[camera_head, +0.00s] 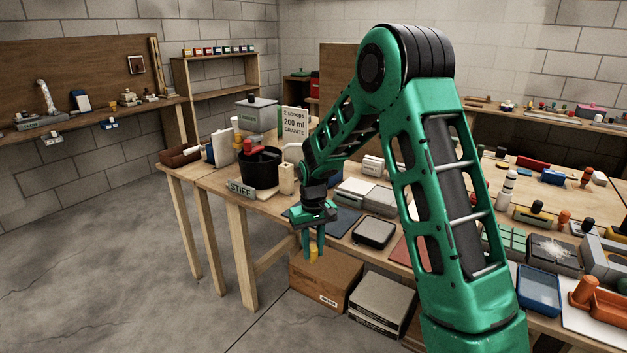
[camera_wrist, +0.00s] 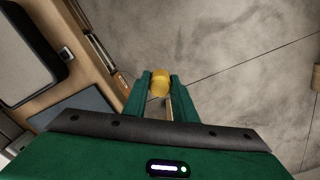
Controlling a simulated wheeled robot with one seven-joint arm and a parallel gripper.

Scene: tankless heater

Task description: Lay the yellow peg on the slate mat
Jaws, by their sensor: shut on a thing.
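The yellow peg (camera_head: 314,251) is between the fingers of my gripper (camera_head: 312,243), which is shut on it. In the wrist view the peg (camera_wrist: 159,82) shows its round end between the two green fingertips (camera_wrist: 160,95). The gripper points down just off the front edge of the bench, above the floor and a cardboard box. In the wrist view the mat (camera_wrist: 85,103) is left of the fingers. The peg is apart from the mat.
A black tray (camera_head: 375,232) is right of the mat. A black bucket (camera_head: 260,170) with tools and a STIFF sign (camera_head: 240,189) stand to the left. The floor at left is clear.

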